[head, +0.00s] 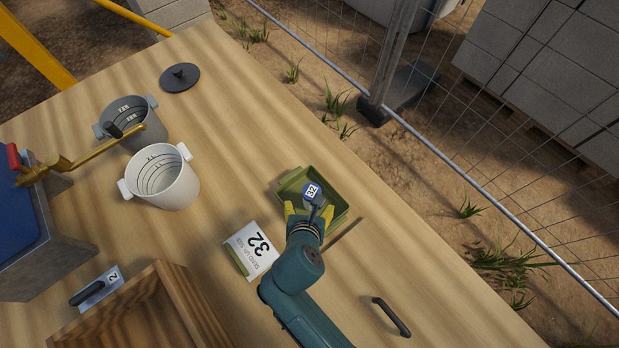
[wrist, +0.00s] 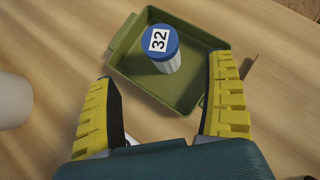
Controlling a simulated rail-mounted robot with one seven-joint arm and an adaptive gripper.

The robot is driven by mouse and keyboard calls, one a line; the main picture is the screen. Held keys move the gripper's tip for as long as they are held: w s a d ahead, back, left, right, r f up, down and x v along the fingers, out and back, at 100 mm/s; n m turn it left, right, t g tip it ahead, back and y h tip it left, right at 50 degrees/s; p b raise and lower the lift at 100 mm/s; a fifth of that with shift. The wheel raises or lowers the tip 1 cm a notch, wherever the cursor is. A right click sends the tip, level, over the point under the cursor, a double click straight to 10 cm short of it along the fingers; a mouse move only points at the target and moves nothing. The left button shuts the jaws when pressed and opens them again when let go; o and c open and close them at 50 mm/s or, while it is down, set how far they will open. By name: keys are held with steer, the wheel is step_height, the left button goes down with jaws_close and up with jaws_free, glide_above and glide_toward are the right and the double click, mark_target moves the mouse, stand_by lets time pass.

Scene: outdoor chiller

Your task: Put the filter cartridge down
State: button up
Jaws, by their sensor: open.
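The filter cartridge (wrist: 168,62) is a pale cylinder with a blue cap labelled 32. It stands upright inside a green tray (wrist: 127,77) in the wrist view. In the head view the cartridge (head: 311,191) shows its blue cap within the green tray (head: 291,182), partly hidden by my gripper. My gripper (head: 309,210) is over the near side of the tray. In the wrist view my gripper (wrist: 170,90) has its yellow fingers spread wide, with the cartridge beyond them and apart from both.
A white pot (head: 170,187), a grey pot (head: 124,112) and a dark lid (head: 180,77) are at the upper left. A wooden box (head: 150,310) and a black handle (head: 391,316) are nearer. Table is clear right of the tray.

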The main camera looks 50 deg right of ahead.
steer(key=w+a+r+m+t+y, duration=0.1)
steer(key=w+a+r+m+t, duration=0.25)
steer(key=r, duration=0.55)
steer(key=w+a+r+m+t+y, duration=0.1)
steer(key=w+r+m+t, duration=0.25)
steer(key=r+m, duration=0.35)
steer(key=w+a+r+m+t+y, duration=0.15)
steer(key=w+r+m, duration=0.25)
steer(key=r, duration=0.6)
steer(key=s+a+r+m+t+y, duration=0.1)
steer(key=s+a+r+m+t, duration=0.1)
steer(key=r, duration=0.5)
steer(key=s+a+r+m+t+y, duration=0.1)
steer(key=s+a+r+m+t, duration=0.1)
steer(key=r+m, duration=0.3)
steer(key=s+a+r+m+t+y, duration=0.1)
steer(key=s+a+r+m+t, duration=0.1)
steer(key=r, duration=0.8)
steer(key=shift+a+m+t, duration=0.7)
steer(key=shift+m+t, duration=0.35)
steer(key=shift+t, duration=0.1)
